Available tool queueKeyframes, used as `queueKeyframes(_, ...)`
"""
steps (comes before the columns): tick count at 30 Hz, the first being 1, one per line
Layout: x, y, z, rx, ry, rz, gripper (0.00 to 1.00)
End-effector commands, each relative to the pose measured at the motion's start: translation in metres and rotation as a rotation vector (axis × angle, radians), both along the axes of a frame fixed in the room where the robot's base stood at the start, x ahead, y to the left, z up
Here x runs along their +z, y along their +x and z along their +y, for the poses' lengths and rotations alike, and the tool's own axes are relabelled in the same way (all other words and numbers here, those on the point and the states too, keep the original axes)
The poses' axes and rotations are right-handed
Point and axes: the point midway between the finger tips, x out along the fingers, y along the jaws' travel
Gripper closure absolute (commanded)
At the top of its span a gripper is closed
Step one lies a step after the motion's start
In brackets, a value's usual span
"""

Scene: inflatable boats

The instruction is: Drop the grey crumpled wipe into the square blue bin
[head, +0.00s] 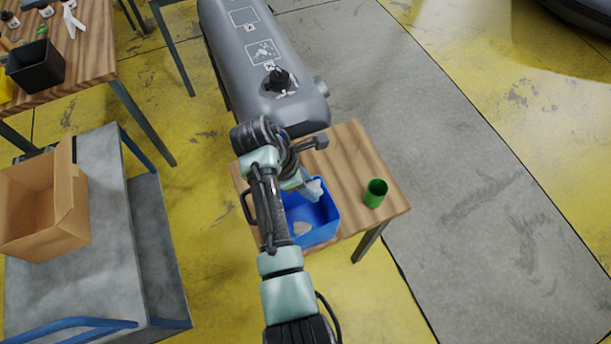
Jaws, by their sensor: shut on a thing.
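The square blue bin (328,228) stands on a small wooden table, partly hidden behind my arm. My gripper (307,184) is over the bin's far part, shut on the pale grey crumpled wipe (314,190). The wipe hangs at the jaws above the bin's opening; I cannot tell its exact height. Another pale crumpled piece (302,228) lies on the bin's floor.
A green cup (375,193) stands on the wooden table (350,150) right of the bin. A grey inflatable tube (245,50) lies behind. A cart (105,240) with an open cardboard box (40,205) is at left. A workbench holds a black bin (36,66).

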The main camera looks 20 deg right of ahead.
Motion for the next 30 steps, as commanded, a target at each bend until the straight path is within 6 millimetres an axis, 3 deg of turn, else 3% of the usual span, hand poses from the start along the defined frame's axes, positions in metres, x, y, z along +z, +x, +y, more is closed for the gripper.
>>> queueKeyframes(15,-0.053,0.0,0.0,0.001,0.0,-0.002,1.0)
queueKeyframes(26,-0.054,0.0,0.0,0.0,0.0,-0.001,1.0)
queueKeyframes(27,-0.054,0.0,0.0,0.0,0.0,-0.001,0.54)
queueKeyframes(30,-0.054,0.0,0.0,0.0,0.0,-0.001,0.36)
